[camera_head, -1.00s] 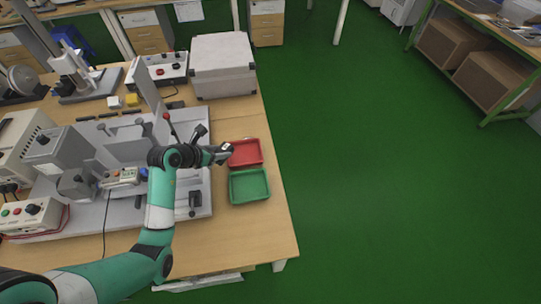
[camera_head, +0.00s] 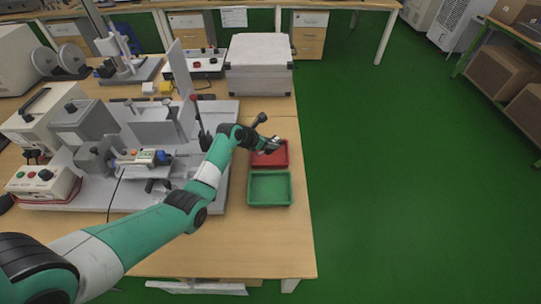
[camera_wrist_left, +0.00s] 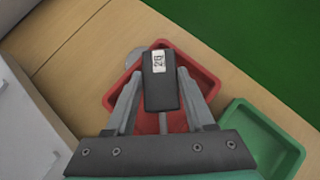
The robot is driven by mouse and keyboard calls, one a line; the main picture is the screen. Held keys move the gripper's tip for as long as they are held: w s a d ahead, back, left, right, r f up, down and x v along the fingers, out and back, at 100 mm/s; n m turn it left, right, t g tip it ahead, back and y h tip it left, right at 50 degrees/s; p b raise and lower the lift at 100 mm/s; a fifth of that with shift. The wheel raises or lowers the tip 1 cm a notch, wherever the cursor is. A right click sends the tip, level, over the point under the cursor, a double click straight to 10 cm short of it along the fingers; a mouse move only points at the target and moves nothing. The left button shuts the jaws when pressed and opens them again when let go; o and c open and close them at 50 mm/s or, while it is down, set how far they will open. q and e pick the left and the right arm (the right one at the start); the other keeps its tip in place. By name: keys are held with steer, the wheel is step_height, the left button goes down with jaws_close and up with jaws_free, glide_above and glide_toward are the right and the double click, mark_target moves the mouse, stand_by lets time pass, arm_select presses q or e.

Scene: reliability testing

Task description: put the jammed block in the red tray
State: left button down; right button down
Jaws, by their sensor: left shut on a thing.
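My left gripper (camera_head: 271,144) is shut on a dark block (camera_wrist_left: 160,92) with a white numbered label at its top end. In the left wrist view the block sits between the two fingers, in front of the red tray (camera_wrist_left: 204,74). In the head view the gripper is over the back part of the red tray (camera_head: 270,160), and the block is too small there to make out clearly. The exact height above the tray is hard to tell. My right gripper is not in view.
A green tray (camera_head: 270,203) stands just in front of the red one on the wooden table (camera_head: 225,250). A grey test fixture (camera_head: 150,125) with a red-knobbed lever is to the left. A large grey case (camera_head: 258,78) stands behind. The table's right edge is close to the trays.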

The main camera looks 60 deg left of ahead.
arm_select(q)
steer(key=shift+w+a+f, duration=0.15)
steer(key=shift+w+f, duration=0.05)
step_height(320, 180, down, 4)
steer(key=b, duration=0.2)
steer(key=shift+w+a+r+b, duration=0.1)
steer(key=shift+w+r+b, duration=0.05)
steer(key=shift+b, duration=0.25)
steer(key=shift+r, duration=0.1)
steer(key=shift+c, duration=1.3)
jaws_free()
